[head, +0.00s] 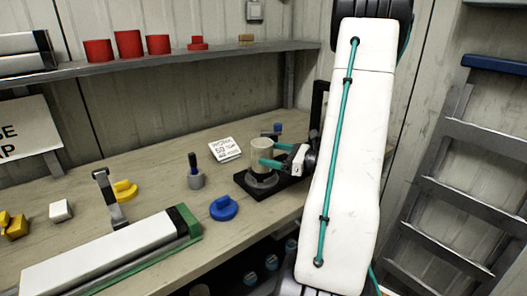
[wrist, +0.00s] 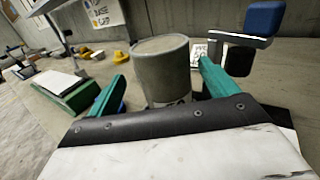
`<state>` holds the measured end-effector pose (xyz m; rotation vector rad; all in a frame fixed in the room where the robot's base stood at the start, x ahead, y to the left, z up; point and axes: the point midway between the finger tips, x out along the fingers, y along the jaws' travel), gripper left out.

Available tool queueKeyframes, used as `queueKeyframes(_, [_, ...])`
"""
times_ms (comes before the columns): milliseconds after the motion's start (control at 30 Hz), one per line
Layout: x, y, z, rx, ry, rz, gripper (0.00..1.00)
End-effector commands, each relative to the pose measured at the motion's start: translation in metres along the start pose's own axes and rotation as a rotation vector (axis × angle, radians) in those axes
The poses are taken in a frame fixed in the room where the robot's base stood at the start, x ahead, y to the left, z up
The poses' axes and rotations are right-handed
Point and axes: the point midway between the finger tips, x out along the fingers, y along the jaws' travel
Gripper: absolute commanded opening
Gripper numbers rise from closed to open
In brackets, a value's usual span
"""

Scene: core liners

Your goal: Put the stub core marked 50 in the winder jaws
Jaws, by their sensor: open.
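A pale grey-beige cylindrical core (head: 261,148) stands upright at the winder (head: 245,184), a black base with a grey round part, on the bench. Its bottom meets or hovers just over the round part; I cannot tell which. In the wrist view the core (wrist: 160,65) stands between the two teal fingers. Dark marking shows low on its side, partly hidden by my gripper body and not legible. My gripper (head: 270,154) is open, its fingers either side of the core; in the wrist view gaps show between fingers (wrist: 163,76) and core.
A white printed card (head: 225,149) lies behind the winder. A blue round piece (head: 223,208), a grey piece with a dark handle (head: 195,175) and yellow pieces (head: 124,190) lie leftward. A shelf (head: 180,58) holds red cups. A ladder (head: 470,180) stands right.

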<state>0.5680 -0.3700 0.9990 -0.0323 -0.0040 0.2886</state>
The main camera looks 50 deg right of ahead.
Motion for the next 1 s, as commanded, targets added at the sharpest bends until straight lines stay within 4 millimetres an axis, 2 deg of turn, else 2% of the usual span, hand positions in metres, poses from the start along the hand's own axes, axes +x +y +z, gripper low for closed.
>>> queueKeyframes(100, [-0.027,-0.001,0.000,0.000,0.001,-0.006,0.85])
queueKeyframes(333, [-0.058,-0.001,0.000,-0.001,0.001,-0.003,0.85])
queueKeyframes(500, [-0.065,-0.001,0.000,0.000,0.000,-0.001,0.85])
queueKeyframes(1000, [-0.064,0.000,0.000,0.000,0.001,0.000,0.85])
